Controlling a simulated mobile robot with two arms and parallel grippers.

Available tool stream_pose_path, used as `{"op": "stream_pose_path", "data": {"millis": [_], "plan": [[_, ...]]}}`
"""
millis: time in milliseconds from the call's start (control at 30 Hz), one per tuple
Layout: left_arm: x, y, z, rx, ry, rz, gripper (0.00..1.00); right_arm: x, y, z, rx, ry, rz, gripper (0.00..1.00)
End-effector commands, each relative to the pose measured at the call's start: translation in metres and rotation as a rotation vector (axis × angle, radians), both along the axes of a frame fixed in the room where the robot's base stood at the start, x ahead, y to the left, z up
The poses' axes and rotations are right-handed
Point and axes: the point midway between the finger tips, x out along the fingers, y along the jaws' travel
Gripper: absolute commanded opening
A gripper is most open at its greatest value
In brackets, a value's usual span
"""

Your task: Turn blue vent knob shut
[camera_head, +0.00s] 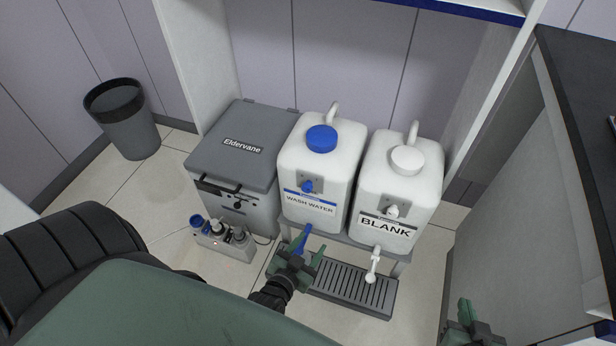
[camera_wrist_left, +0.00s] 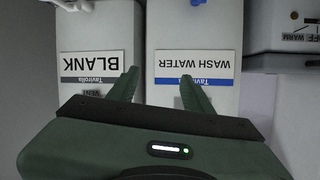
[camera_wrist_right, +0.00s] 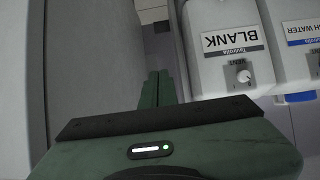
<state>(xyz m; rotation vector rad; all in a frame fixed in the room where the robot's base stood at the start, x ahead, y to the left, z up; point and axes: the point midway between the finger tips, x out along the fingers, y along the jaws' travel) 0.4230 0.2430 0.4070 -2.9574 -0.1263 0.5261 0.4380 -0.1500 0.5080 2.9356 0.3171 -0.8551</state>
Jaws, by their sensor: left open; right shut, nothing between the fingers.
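The blue vent knob (camera_head: 307,186) sits on the front of the white wash water container (camera_head: 322,165), above its label. My left gripper (camera_head: 300,254) is open and empty, low in front of that container and close to its blue tap lever (camera_head: 302,240); I cannot tell whether they touch. In the left wrist view, its fingers (camera_wrist_left: 158,76) point toward the upside-down wash water label (camera_wrist_left: 195,65); the blue vent knob is not visible there. My right gripper (camera_head: 466,312) is shut and empty at the lower right; its fingers (camera_wrist_right: 159,76) stand beside the blank container (camera_wrist_right: 222,30).
The blank container (camera_head: 425,170) stands right of the wash water, with a white vent knob (camera_head: 392,211) and white tap (camera_head: 373,265). A slatted drip tray (camera_head: 350,290) lies below. A grey Eldervane box (camera_head: 230,160) and small bottle rack (camera_head: 225,240) stand left. A dark-topped counter is right.

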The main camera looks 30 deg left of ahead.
Motion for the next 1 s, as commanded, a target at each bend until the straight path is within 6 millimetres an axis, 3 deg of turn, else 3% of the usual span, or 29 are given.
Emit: {"op": "stream_pose_path", "data": {"millis": [33, 200, 300, 467, 800, 1000], "plan": [[0.009, 0.012, 0.001, 0.019, -0.077, 0.034, 0.5, 0.005, 0.002, 0.013, 0.017, -0.07, 0.001, 0.0], [0.022, 0.043, 0.051, 0.08, -0.256, 0.12, 0.5, 0.005, 0.003, 0.087, 0.052, -0.226, 0.003, 0.0], [0.023, 0.052, 0.068, 0.1, -0.306, 0.149, 0.5, 0.001, 0.003, 0.112, 0.062, -0.273, 0.003, 0.0], [0.032, 0.059, 0.079, 0.111, -0.331, 0.162, 0.5, 0.002, 0.005, 0.132, 0.078, -0.338, 0.006, 0.0], [0.081, 0.072, 0.077, 0.109, -0.328, 0.161, 0.5, 0.012, 0.015, 0.186, 0.151, -0.614, 0.022, 0.0], [0.096, 0.076, 0.078, 0.109, -0.327, 0.159, 0.5, 0.01, 0.017, 0.207, 0.178, -0.714, 0.027, 0.0]]}}
